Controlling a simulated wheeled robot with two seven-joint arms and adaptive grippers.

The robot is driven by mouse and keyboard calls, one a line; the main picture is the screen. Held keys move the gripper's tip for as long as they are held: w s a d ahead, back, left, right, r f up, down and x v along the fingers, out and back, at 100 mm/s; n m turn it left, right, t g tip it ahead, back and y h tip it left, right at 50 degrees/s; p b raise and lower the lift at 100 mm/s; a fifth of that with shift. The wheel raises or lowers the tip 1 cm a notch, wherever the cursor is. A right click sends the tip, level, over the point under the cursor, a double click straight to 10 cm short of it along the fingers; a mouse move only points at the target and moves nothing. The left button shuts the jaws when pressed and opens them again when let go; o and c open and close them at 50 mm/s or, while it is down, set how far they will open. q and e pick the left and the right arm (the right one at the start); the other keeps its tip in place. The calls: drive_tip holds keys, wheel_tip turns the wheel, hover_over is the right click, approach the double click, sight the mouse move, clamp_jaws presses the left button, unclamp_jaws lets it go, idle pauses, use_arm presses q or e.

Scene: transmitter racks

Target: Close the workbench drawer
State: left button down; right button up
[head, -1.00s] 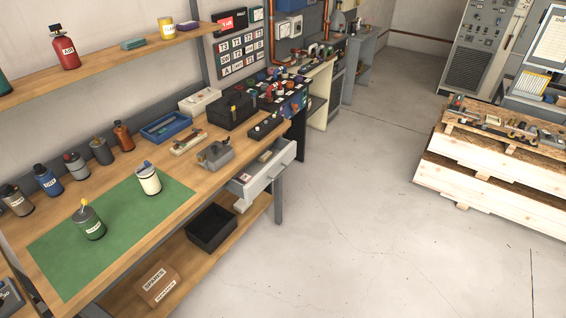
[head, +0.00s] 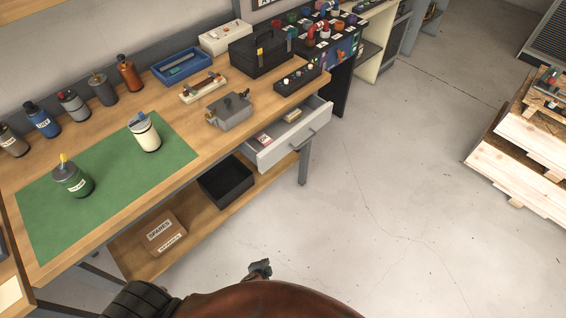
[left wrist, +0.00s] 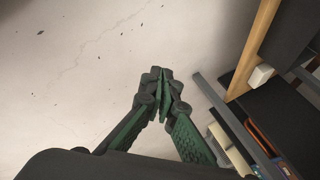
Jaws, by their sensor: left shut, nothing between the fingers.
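The workbench drawer (head: 290,142) is grey-white and stands pulled out under the right end of the wooden workbench (head: 110,190). Its bar handle (head: 304,140) is on the front panel, and a few small items lie inside. My left gripper (head: 260,264) shows small at the bottom of the head view, over the floor in front of the bench and well short of the drawer. In the left wrist view its green-padded fingers (left wrist: 160,82) meet at the tips, with nothing between them. The drawer is not clearly recognisable in that view. My right gripper is in no frame.
A black bin (head: 226,181) and a cardboard box (head: 163,233) stand on the lower shelf. A bench leg (head: 304,165) is just below the drawer. Wooden pallets (head: 520,150) stand at the right. The floor (head: 390,200) between is clear.

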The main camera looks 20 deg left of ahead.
sight(280, 153)
use_arm(q)
drive_tip(key=w+d+r+m+t+y+b, duration=0.2)
drive_tip(key=w+d+r+t+b, duration=0.15)
drive_tip(key=w+r, duration=1.05)
wheel_tip(280, 153, up, 28)
drive_tip(key=w+t+y+b, duration=0.2)
drive_tip(key=t+y+b, duration=0.15)
drive_tip(key=t, duration=0.25)
drive_tip(key=shift+m+y, duration=0.25)
drive_tip(key=shift+m, duration=0.15)
drive_tip(key=shift+w+a+r+b, duration=0.1)
drive_tip(key=shift+w+a+b, duration=0.05)
drive_tip(key=shift+w+a, duration=1.45)
drive_tip(key=shift+w+a+b, duration=0.15)
drive_tip(key=shift+w+a, duration=1.1)
drive_tip(key=shift+w, duration=0.65)
drive_tip(key=shift+w+a+r+b, duration=0.1)
drive_tip(key=shift+w+a+b, duration=0.05)
drive_tip(key=shift+w+a, duration=1.45)
use_arm(e)
drive_tip(key=w+f, duration=0.3)
drive_tip(key=f, duration=0.1)
drive_tip(key=shift+w+a+f+g, duration=0.3)
drive_tip(key=shift+w+a+f, duration=0.05)
drive_tip(key=shift+w+a, duration=0.1)
use_arm(q)
drive_tip(key=shift+w+d, duration=0.1)
drive_tip(key=shift+w, duration=0.05)
